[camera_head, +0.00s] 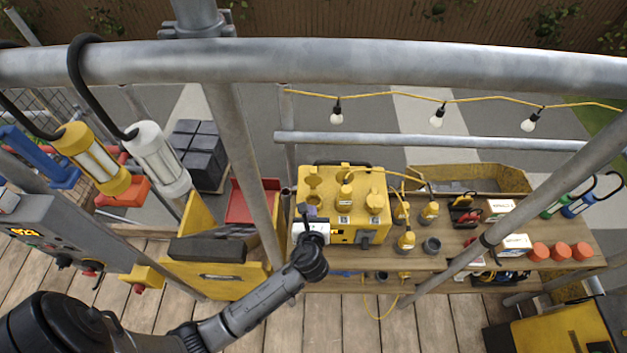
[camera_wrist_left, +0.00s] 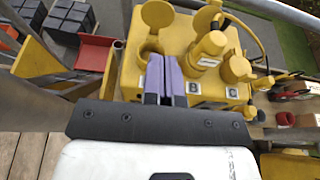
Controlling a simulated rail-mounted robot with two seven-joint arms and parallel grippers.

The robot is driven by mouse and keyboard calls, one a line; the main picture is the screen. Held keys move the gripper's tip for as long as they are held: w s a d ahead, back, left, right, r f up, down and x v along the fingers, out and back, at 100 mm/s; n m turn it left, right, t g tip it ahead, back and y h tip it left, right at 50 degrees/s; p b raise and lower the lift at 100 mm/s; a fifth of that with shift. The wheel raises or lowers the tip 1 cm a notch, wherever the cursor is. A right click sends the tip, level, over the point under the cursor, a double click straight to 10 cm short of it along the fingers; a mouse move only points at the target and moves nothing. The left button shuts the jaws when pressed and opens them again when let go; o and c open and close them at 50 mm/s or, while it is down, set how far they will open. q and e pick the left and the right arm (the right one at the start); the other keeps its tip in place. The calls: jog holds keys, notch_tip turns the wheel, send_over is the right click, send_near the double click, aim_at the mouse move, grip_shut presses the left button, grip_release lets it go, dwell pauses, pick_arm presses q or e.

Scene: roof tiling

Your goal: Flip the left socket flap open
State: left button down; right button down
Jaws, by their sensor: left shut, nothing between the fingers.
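The yellow socket box (camera_head: 318,228) stands on the wooden bench. The left socket flap (camera_head: 314,179), a round yellow disc, also shows in the left wrist view (camera_wrist_left: 157,14). It appears raised behind a round socket opening (camera_wrist_left: 150,47). A yellow plug (camera_wrist_left: 208,50) sits in the middle socket. Another round yellow flap (camera_wrist_left: 237,68) is on the right, apparently down. My left gripper (camera_head: 305,210) is over the box's front left corner. Its purple fingers (camera_wrist_left: 166,72) are together and empty, close in front of the left socket; contact is unclear. My right gripper is out of view.
Yellow plugs (camera_head: 406,240), white boxes (camera_head: 515,243) and orange cups (camera_head: 560,251) lie right of the box. A scaffold rail (camera_head: 330,65) crosses above. A yellow bin (camera_head: 200,220) stands left. A yellow cable (camera_head: 375,170) runs from the plug.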

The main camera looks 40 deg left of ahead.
aim_at(314, 174)
pick_arm(q)
jog(key=x, duration=0.8)
jog(key=r+p+x, duration=0.1)
jog(key=x, duration=0.3)
jog(key=shift+w+a, duration=0.1)
jog(key=shift+w, duration=0.1)
jog(key=shift+x, duration=0.75)
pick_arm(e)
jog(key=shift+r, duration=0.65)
pick_arm(q)
jog(key=shift+r, duration=0.15)
